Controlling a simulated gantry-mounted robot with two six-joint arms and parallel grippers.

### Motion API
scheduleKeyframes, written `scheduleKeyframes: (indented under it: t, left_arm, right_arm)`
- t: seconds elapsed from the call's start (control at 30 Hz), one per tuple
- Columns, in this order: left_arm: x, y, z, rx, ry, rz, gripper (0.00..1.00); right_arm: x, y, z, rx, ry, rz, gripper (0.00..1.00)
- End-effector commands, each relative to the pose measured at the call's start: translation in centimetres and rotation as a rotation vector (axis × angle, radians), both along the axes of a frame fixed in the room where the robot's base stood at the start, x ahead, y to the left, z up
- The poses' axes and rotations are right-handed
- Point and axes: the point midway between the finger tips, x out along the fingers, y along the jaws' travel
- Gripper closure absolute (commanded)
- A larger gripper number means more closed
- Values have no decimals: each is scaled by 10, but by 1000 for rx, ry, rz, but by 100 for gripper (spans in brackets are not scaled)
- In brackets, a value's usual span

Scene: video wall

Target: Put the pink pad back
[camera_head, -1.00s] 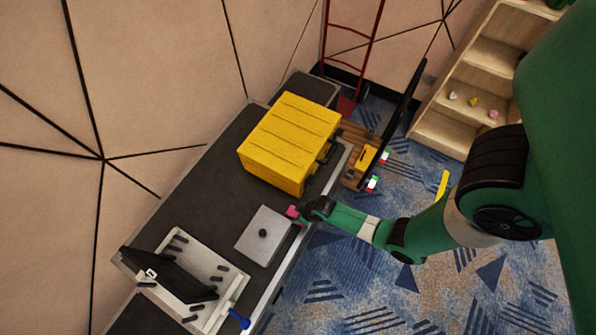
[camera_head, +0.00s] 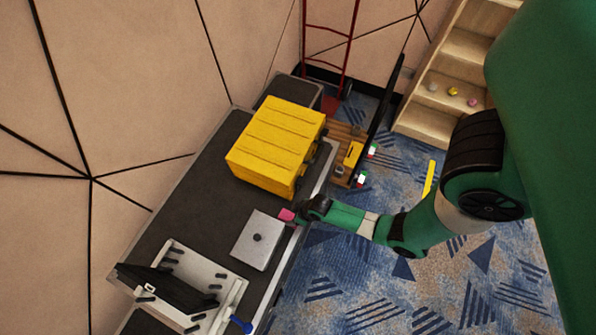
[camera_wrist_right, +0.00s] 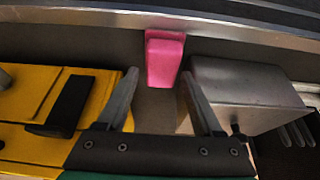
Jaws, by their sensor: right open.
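The pink pad (camera_head: 287,215) is at the right edge of the dark table, beside the metal box. In the right wrist view the pink pad (camera_wrist_right: 164,60) stands ahead of my fingers, near the table's metal edge. My right gripper (camera_wrist_right: 160,90) is open, with the pad's lower end in line with the gap between its fingertips. It does not look gripped. In the head view my right gripper (camera_head: 298,213) is small and next to the pad, and its fingers are hard to make out. My left gripper is not in view.
A yellow case (camera_head: 277,145) stands on the table (camera_head: 190,200) behind the pad. A silver box (camera_head: 259,240) with a dark knob lies in front of it. A white panel fixture (camera_head: 215,285) is at the near end. Wooden shelves (camera_head: 430,120) stand at the right.

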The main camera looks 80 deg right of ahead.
Motion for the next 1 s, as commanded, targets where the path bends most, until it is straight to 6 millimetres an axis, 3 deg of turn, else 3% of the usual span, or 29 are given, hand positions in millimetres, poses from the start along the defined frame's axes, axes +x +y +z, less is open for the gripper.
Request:
scheduleKeyframes:
  t: [0.03, 0.1, 0.3, 0.8, 0.9, 0.97, 1.0]
  left_arm:
    - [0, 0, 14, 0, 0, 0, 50]
    - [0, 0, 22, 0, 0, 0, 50]
    - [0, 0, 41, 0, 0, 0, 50]
    - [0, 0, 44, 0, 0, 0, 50]
    - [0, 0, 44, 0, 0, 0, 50]
    - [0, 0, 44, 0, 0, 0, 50]
    - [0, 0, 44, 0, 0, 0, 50]
  right_arm:
    - [-6, 2, 19, 0, -1, -1, 32]
    - [-12, 4, 36, 0, 0, -1, 32]
    - [-27, 9, 73, 0, 0, -1, 32]
    - [-31, 10, 80, 0, -1, 0, 32]
    - [-20, 7, 86, -10, -23, 5, 32]
    - [1, 1, 99, -27, -68, 13, 32]
    - [23, -4, 114, -46, -115, 22, 32]
